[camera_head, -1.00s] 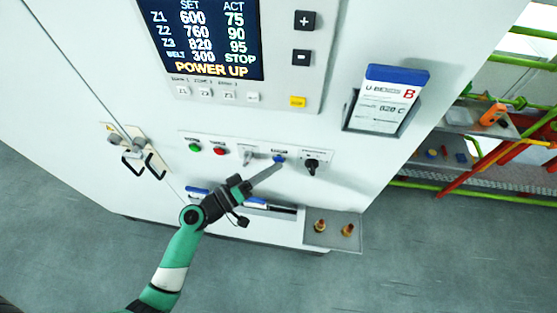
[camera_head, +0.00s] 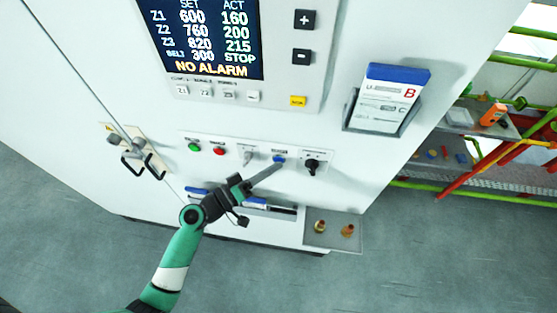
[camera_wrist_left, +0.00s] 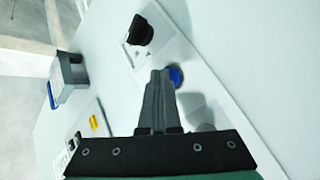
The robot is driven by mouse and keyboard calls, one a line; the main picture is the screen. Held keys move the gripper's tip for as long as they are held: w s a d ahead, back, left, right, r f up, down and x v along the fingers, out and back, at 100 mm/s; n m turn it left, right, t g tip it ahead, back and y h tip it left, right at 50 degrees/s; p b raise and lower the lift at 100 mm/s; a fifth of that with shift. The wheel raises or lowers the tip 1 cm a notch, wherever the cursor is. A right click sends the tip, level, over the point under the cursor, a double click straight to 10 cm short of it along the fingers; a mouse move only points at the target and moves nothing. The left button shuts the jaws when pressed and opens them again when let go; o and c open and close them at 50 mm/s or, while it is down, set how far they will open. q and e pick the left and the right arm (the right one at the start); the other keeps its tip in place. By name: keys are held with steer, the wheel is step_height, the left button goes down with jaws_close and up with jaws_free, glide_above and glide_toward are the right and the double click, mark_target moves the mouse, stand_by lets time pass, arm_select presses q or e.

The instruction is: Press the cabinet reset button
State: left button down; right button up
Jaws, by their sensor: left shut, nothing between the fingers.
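The blue reset button (camera_head: 279,159) sits in the control row on the white cabinet (camera_head: 350,190), between a grey switch (camera_head: 248,154) and a black rotary knob (camera_head: 311,164). My left gripper (camera_head: 279,166) is shut and empty, its fingertips right at the blue button. In the left wrist view the shut fingers (camera_wrist_left: 164,72) reach the edge of the blue button (camera_wrist_left: 176,76); I cannot tell whether they touch it. The display (camera_head: 208,40) reads "NO ALARM". My right gripper is not in view.
Green (camera_head: 194,146) and red (camera_head: 219,150) buttons lie left of the switch. A small shelf (camera_head: 333,240) with two brass pieces juts out below right. A card holder (camera_head: 385,100) hangs at upper right. A latch with black handles (camera_head: 143,160) is at left.

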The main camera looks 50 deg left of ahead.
arm_select(q)
steer(key=shift+s+d, duration=0.4)
steer(key=shift+s, duration=0.15)
steer(key=s+d, duration=0.1)
steer(key=s, duration=0.1)
steer(key=s+d, duration=0.2)
stand_by(0.4)
stand_by(0.6)
